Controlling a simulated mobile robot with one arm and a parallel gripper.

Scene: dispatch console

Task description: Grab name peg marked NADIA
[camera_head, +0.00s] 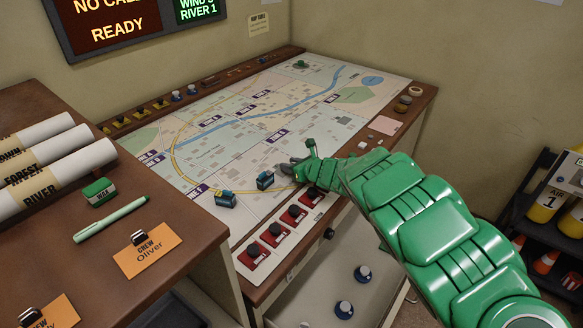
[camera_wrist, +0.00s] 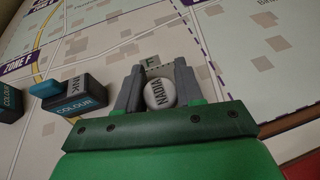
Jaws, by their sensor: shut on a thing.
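A round white peg (camera_wrist: 160,93) with the name NADIA on its top sits between the two grey fingers of my gripper (camera_wrist: 156,80) in the wrist view. The fingers are closed on its sides. In the head view my gripper (camera_head: 287,169) is over the front part of the map board, right of a blue block (camera_head: 265,180). The peg cannot be made out there.
Blue COLOUR and INK blocks (camera_wrist: 78,94) stand left of my gripper on the map (camera_head: 225,150). Red switches (camera_head: 273,234) line the board's front edge. An open drawer (camera_head: 318,285) below holds dark blue, white-topped pegs (camera_head: 344,308). Rolled maps lie at left.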

